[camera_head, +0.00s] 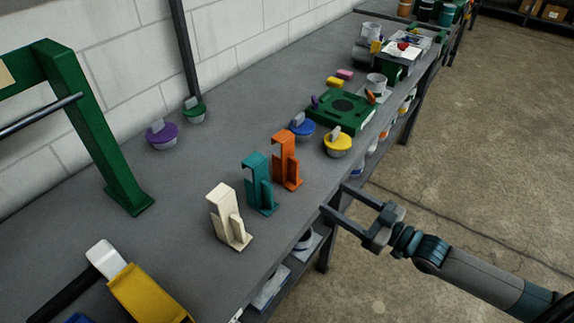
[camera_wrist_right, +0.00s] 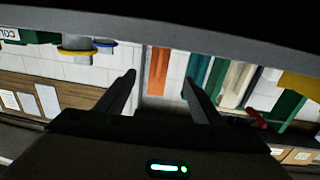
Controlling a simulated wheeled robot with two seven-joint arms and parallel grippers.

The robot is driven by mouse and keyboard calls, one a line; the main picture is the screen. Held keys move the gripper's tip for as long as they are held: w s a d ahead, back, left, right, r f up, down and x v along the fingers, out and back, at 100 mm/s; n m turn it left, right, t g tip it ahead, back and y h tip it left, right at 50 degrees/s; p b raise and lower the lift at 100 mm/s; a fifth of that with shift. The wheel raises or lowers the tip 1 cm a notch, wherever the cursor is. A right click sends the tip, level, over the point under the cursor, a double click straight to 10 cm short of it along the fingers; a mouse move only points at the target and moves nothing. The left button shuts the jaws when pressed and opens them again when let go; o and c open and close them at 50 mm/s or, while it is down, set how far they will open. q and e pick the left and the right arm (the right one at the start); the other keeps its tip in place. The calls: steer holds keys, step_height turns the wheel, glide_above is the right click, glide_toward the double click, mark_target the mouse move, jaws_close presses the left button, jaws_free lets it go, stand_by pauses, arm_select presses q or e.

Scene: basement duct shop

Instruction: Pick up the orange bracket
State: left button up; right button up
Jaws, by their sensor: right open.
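The orange bracket (camera_head: 287,162) stands upright on the grey workbench, at the right end of a row of three brackets. The teal bracket (camera_head: 260,184) and the cream bracket (camera_head: 229,217) stand to its left. My right gripper (camera_head: 334,198) is open and empty at the bench's front edge, apart from the orange bracket and pointing toward the row. In the right wrist view, the orange bracket (camera_wrist_right: 158,70) shows between the two open fingertips (camera_wrist_right: 158,79), beyond them. The teal bracket (camera_wrist_right: 197,72) is just right of it there. My left gripper is not in view.
A green tray-like fixture (camera_head: 341,111) lies farther back. A green frame (camera_head: 122,180) stands at left. Bare bench (camera_head: 205,165) lies left of the brackets.

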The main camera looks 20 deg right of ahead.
mark_target(298, 174)
steer(key=p+x, duration=0.3)
steer(key=x, duration=0.8)
steer(key=shift+r, duration=0.15)
steer(key=shift+w+a, duration=0.3)
steer(key=shift+w, duration=0.05)
steer(key=shift+p, duration=0.3)
steer(key=shift+w+a+r+p, duration=0.1)
steer(key=shift+w+a+p, duration=0.15)
steer(key=shift+w+p, duration=0.2)
steer(key=p+x, duration=0.1)
steer(key=x, duration=0.2)
steer(key=shift+w+a+p, duration=0.35)
steer(key=shift+w, duration=0.1)
steer(key=shift+c, duration=0.6)
